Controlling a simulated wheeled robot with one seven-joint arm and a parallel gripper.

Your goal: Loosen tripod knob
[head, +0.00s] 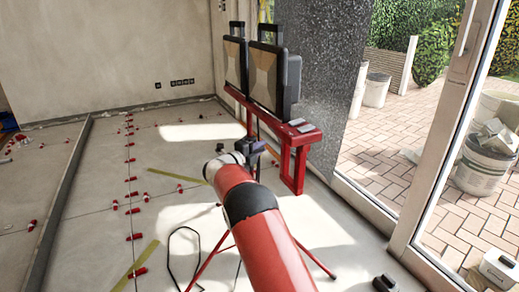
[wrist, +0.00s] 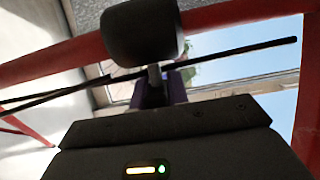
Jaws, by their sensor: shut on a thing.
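The work light tripod stands ahead in the head view, with a red crossbar (head: 292,127), two dark floodlights (head: 267,78) and thin red legs (head: 314,259). My gripper (head: 257,149) is at the tripod's upright, just below the crossbar. In the wrist view a black rounded knob (wrist: 143,32) fills the upper middle, right in front of my gripper (wrist: 160,82). My gripper is shut on the knob. The exact contact of the fingers is dark and partly hidden. In the head view the knob is too small and covered to make out.
Red levelling clips (head: 130,160) line the tile joints at left. Yellow strips (head: 174,179) and a black cable (head: 172,250) lie on the floor. A dark stone pillar (head: 322,75) and a glass door frame (head: 440,120) stand close at right. Buckets (head: 484,167) are outside.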

